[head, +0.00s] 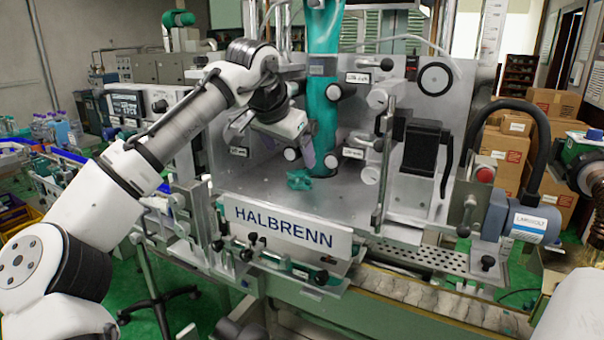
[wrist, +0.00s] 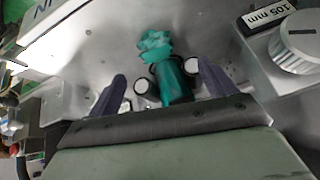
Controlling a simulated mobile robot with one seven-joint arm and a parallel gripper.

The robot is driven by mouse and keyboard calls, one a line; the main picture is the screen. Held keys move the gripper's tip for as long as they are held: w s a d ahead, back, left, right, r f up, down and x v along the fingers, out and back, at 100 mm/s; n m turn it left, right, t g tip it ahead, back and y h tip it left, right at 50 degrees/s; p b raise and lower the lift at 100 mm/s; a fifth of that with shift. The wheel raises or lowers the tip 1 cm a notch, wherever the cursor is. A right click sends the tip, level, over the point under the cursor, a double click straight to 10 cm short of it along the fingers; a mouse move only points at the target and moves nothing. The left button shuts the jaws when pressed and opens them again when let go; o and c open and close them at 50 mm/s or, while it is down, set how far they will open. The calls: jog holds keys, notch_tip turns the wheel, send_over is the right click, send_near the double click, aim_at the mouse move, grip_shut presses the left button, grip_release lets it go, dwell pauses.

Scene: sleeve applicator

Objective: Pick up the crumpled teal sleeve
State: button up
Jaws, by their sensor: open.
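The crumpled teal sleeve (head: 300,180) lies on the grey metal deck of the machine, just left of the foot of the hanging teal film tube (head: 323,100). In the wrist view, the crumpled sleeve (wrist: 155,45) shows beyond the fingertips, with the darker lower end of the tube (wrist: 173,82) between the fingers and the sleeve beside it. My gripper (head: 300,150) is above and behind the sleeve, with one finger visible in the head view. In the wrist view, my gripper (wrist: 162,70) has its two purple-grey fingers wide apart, with none of the crumpled sleeve gripped.
White-faced rollers (wrist: 192,65) flank the tube's foot close to the fingers. The HALBRENN plate (head: 285,228) stands along the deck's front edge. A black block (head: 423,147) and knobs are mounted to the right. The deck in front of the sleeve is clear.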

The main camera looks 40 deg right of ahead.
jog(key=shift+p+x, duration=0.35)
jog(key=shift+x, duration=0.75)
jog(key=x, duration=0.1)
jog(key=p+x, duration=0.1)
jog(key=x, duration=0.2)
jog(key=shift+s+f+p, duration=0.15)
jog(key=shift+s+p, duration=0.2)
jog(key=shift+p, duration=0.05)
jog(key=shift+w+d+f, duration=0.15)
jog(key=shift+d+f, duration=0.1)
jog(key=shift+f, duration=0.3)
jog(key=c, duration=1)
